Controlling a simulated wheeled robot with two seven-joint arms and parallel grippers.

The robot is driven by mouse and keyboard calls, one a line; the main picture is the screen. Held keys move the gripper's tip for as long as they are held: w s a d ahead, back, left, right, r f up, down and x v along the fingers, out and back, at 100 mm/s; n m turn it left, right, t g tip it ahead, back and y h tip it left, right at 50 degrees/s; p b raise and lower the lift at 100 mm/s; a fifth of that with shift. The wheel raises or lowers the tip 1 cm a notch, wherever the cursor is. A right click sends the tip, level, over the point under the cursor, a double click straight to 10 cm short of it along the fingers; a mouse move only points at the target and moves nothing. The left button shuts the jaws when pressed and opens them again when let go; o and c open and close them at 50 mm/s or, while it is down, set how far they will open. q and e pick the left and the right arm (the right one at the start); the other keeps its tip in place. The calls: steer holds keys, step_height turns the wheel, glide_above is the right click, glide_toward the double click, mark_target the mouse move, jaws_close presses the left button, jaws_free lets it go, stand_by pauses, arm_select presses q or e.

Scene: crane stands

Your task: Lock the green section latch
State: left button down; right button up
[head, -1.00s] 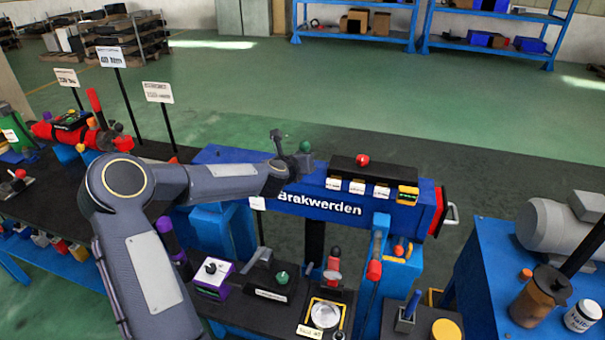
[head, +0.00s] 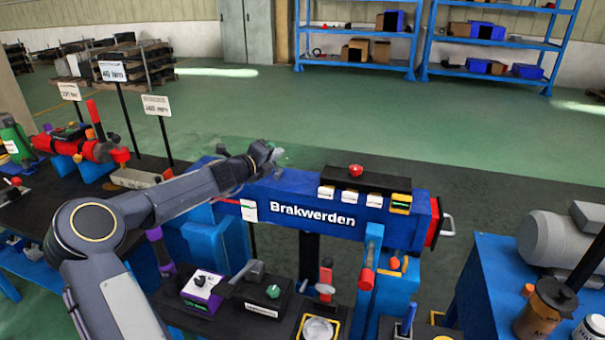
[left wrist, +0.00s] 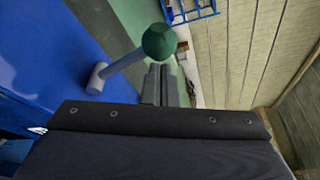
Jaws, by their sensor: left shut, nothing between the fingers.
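The green-knobbed latch lever shows in the left wrist view, with its green ball (left wrist: 159,41) and grey rod (left wrist: 125,63) running to a pivot on a blue surface. My shut left gripper (left wrist: 160,72) is empty, its fingertips just by the ball; whether they touch it I cannot tell. In the head view the left gripper (head: 268,154) is above the left part of the blue boom marked Brakwerden (head: 313,217). The knob there is mostly hidden or blurred beside the fingers. My right gripper is not in view.
A black block with another green knob (head: 273,291) and a purple-trimmed box (head: 201,289) stand on the bench below the boom. A red emergency-style button (head: 356,171) tops the boom. Sign posts (head: 128,105) rise at the left.

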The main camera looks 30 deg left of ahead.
arm_select(q)
steer(key=shift+s+a, duration=0.1)
steer(key=shift+a, duration=0.4)
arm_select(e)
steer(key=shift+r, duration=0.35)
arm_select(q)
steer(key=shift+p, duration=0.35)
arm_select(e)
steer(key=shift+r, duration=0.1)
